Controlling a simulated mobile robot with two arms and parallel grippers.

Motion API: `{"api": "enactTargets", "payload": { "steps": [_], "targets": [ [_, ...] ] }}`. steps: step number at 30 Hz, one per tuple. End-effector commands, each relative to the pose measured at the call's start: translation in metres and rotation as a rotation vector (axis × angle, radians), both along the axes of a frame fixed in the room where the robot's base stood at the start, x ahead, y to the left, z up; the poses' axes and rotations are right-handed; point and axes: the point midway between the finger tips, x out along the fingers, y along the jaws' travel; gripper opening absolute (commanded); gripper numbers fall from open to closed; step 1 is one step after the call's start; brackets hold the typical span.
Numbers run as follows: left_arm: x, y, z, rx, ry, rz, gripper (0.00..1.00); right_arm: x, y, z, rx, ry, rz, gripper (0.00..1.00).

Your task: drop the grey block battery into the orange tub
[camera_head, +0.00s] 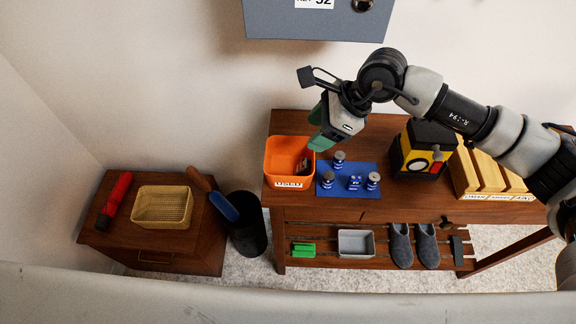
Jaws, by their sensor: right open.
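The orange tub (277,171) stands at the left end of the wooden bench, with a white label on its front. Something small and dark (303,167) shows inside the tub at its right; I cannot tell whether it is the grey block battery. Several small blue and grey batteries (339,159) stand on the blue mat (332,190) just right of the tub; none is clearly a grey block. My right gripper (321,135) has green fingers, is open and appears empty, above the tub's right rim. My left gripper is out of view.
A yellow and black box (423,151) and yellow file holders (484,174) stand right on the bench. A grey cabinet (315,22) hangs above. A low side table (190,240) holds a red flashlight (116,194) and a basket (162,207). A black bin (246,226) stands between.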

Motion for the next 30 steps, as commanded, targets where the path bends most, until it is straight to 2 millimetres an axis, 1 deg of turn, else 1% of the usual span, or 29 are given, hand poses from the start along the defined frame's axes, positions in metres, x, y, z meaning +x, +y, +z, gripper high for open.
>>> {"api": "enactTargets", "payload": {
  "steps": [3, 6, 10, 14, 26, 29, 30],
  "targets": [
    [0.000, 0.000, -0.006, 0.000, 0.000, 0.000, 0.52, 0.001, -0.014, 0.020, 0.001, -0.003, -0.002, 0.57],
    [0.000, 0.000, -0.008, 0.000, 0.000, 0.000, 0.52, 0.000, -0.022, 0.033, 0.001, -0.002, -0.001, 0.57],
    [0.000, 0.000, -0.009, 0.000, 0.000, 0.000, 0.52, 0.000, -0.028, 0.043, 0.001, 0.000, 0.000, 0.57],
    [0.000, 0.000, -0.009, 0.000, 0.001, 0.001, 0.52, 0.000, -0.030, 0.047, 0.001, 0.001, 0.001, 0.57],
    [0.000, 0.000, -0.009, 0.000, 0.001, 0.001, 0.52, -0.001, -0.029, 0.047, 0.003, 0.002, 0.001, 0.57],
    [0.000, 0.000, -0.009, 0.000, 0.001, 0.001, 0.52, -0.007, -0.018, 0.046, 0.061, 0.024, 0.003, 0.57],
    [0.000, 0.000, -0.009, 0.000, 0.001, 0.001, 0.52, -0.013, -0.009, 0.047, 0.116, 0.046, 0.001, 0.57]
  ]
}}
